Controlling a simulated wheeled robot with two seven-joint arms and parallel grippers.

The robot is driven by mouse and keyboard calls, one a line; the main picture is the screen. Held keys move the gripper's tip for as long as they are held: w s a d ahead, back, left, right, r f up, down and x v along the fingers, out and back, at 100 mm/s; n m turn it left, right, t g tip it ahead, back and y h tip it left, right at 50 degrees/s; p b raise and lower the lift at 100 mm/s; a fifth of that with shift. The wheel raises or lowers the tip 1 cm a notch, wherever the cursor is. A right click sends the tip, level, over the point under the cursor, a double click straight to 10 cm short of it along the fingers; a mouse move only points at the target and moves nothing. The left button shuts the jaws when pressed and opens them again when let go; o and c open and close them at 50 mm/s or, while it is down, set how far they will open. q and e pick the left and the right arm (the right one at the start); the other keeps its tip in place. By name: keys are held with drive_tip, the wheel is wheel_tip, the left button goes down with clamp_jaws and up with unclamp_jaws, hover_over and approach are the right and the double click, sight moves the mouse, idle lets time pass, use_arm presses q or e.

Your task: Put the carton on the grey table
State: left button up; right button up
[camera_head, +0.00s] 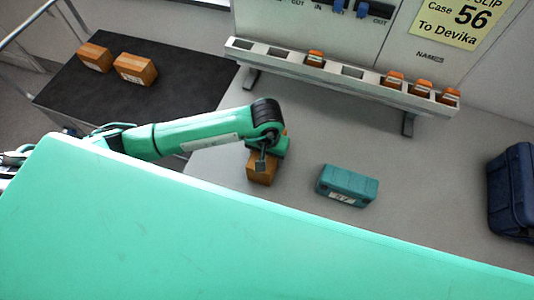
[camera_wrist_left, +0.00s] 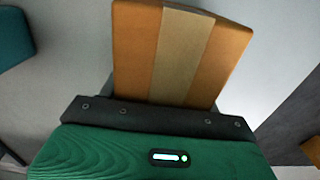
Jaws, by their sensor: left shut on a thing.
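An orange-brown carton (camera_head: 262,171) with a paler tape band is at the left part of the grey table (camera_head: 435,190). My left gripper (camera_head: 262,158) is over the carton and shut on it. In the left wrist view the carton (camera_wrist_left: 180,50) fills the top middle, just beyond the dark edge of the gripper. The gripper's fingers are mostly hidden there. I cannot tell whether the carton touches the table top. My right gripper is not in view.
A teal labelled box (camera_head: 346,186) lies right of the carton. A dark blue case (camera_head: 513,190) stands at the right edge. A slotted rack (camera_head: 340,75) holding several orange items runs along the back. A black table (camera_head: 130,105) at left bears two cartons (camera_head: 135,68).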

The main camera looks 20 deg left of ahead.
use_arm(q)
drive_tip(key=shift+f, duration=0.15)
drive_tip(key=o, duration=1.4)
drive_tip(key=shift+c, duration=0.2)
drive_tip(key=shift+r, duration=0.45)
wheel_tip(320, 180, up, 12)
drive_tip(key=shift+f+b, duration=0.25)
drive_tip(key=shift+b, duration=0.95)
drive_tip(key=shift+s+f, duration=0.1)
drive_tip(key=shift+s, duration=0.05)
